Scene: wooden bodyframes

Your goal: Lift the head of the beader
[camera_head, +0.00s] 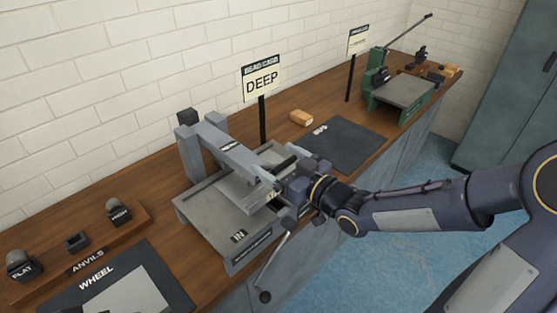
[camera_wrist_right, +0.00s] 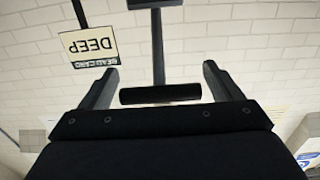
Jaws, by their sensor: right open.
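The beader (camera_head: 225,150) is a grey bench machine with an upright at the back and a long arm reaching forward over a flat bed marked "IN" (camera_head: 218,222). A dark bar handle (camera_head: 284,163) is at the front end of its head. In the right wrist view the bar handle (camera_wrist_right: 160,93) lies crosswise between my fingers, on the end of a stem. My right gripper (camera_head: 277,180) is open at the front of the head; it also shows in the wrist view (camera_wrist_right: 160,85). Whether the fingers touch the bar is unclear. My left gripper is out of view.
A "DEEP" bead card (camera_head: 262,82) stands on a post behind the beader. A dark mat (camera_head: 342,146) and a green machine (camera_head: 400,92) are to the right. Anvils (camera_head: 77,242) and a wheel mat (camera_head: 165,268) are at left. A crank with a ball end (camera_head: 265,297) hangs in front.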

